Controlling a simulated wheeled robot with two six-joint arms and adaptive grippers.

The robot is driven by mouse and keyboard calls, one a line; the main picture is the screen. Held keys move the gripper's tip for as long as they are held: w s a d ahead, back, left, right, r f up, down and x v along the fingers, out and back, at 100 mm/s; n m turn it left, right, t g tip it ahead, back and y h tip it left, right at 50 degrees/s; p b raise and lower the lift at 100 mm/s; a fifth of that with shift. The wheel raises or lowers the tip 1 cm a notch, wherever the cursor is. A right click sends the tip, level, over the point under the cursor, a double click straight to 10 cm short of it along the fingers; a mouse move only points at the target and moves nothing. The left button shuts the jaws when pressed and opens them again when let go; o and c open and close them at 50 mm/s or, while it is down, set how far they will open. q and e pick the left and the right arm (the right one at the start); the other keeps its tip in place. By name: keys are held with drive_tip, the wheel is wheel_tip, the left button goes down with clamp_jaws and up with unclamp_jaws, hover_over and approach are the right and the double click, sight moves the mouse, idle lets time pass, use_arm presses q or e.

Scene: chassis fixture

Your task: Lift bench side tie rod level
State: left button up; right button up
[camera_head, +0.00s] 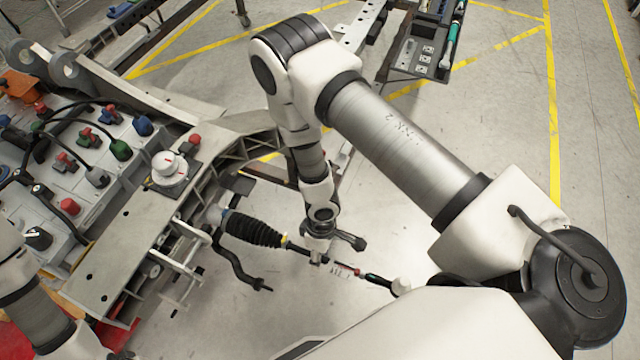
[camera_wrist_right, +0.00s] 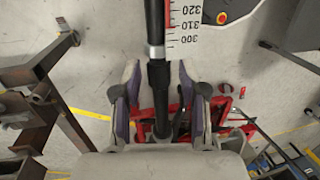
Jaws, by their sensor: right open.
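The tie rod (camera_head: 372,279) runs from a black ribbed boot (camera_head: 255,230) on the chassis down to the right, ending near a pale rounded piece (camera_head: 401,286). My right gripper (camera_head: 318,252) is over the rod, just right of the boot. In the right wrist view, its two purple-padded fingers (camera_wrist_right: 158,112) are open, one on each side of the dark rod (camera_wrist_right: 156,80), with gaps visible. Contact cannot be told. My left arm shows at the lower left in the head view; its gripper is out of frame.
A scale (camera_wrist_right: 185,25) with numbers lies beside the rod. A curved black bar (camera_head: 235,262) hangs below the boot. The grey chassis (camera_head: 110,255) carries a battery-like unit with cables (camera_head: 75,160) at left. Floor to the right is mostly clear.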

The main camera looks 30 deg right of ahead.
drive_tip(key=v, duration=1.1)
drive_tip(key=shift+r, duration=0.35)
drive_tip(key=shift+w, duration=0.1)
